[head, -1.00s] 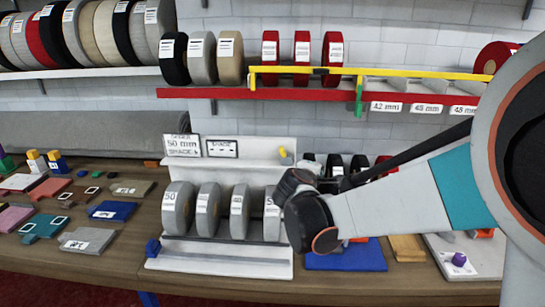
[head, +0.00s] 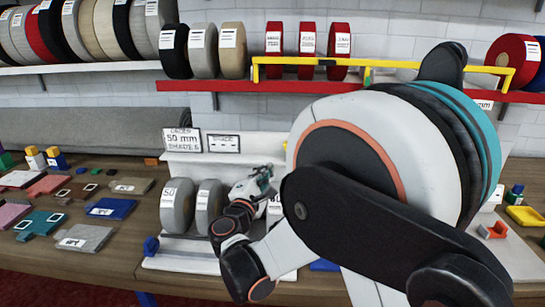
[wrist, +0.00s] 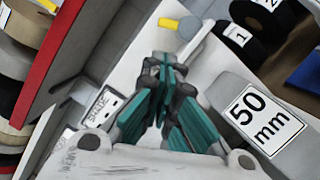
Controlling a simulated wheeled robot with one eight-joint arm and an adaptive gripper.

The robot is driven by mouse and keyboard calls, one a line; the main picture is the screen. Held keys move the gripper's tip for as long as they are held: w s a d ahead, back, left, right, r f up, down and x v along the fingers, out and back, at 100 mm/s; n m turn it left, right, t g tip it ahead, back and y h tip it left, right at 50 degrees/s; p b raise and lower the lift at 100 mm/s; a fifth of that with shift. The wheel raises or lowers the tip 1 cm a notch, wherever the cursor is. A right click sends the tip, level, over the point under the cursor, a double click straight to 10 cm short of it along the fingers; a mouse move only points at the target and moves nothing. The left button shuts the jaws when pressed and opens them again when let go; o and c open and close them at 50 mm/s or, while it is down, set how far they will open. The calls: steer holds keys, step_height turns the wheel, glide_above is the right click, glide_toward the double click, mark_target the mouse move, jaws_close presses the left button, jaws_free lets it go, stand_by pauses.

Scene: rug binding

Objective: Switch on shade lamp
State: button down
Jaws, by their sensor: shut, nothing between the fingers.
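A small yellow-tipped cylinder with a rounded pale grey end (wrist: 178,27) stands on the white rack, just beyond my fingertips in the wrist view; I cannot tell whether it is the shade lamp or its switch. In the head view my arm hides most of that spot. My gripper (head: 264,172) is shut and empty, above the grey rolls in front of the rack's back panel. Its teal-padded fingers also show in the wrist view (wrist: 165,75). A plate marked SHADE (head: 224,144) is on the rack's top edge; no lit lamp is clearly seen.
Grey 50 mm rolls (head: 177,205) stand on the white rack (head: 180,262), close below my gripper. A sign reading 50 mm (head: 182,141) is at its upper left. A red shelf (head: 220,86) with a yellow bar (head: 400,69) is above. Sample pieces cover the bench at left.

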steer(key=b+x, duration=0.2)
steer(key=x, duration=0.8)
steer(key=shift+f, duration=0.1)
steer(key=shift+d+r+m+g+p, duration=0.25)
steer(key=shift+r+m+p, duration=0.3)
steer(key=shift+m, duration=0.55)
steer(key=shift+d+r+m+g+p, duration=0.2)
steer(key=shift+r+m+p, duration=0.1)
steer(key=shift+m, duration=0.3)
steer(key=shift+d+r+m+g+p, duration=0.15)
steer(key=shift+r+m+p, duration=0.15)
steer(key=shift+m, duration=0.3)
steer(key=m, duration=0.1)
steer(key=d+r+m+p, duration=0.1)
steer(key=m, duration=0.1)
steer(key=shift+d+g, duration=0.1)
steer(key=shift+g, duration=0.3)
steer(key=shift+f, duration=0.1)
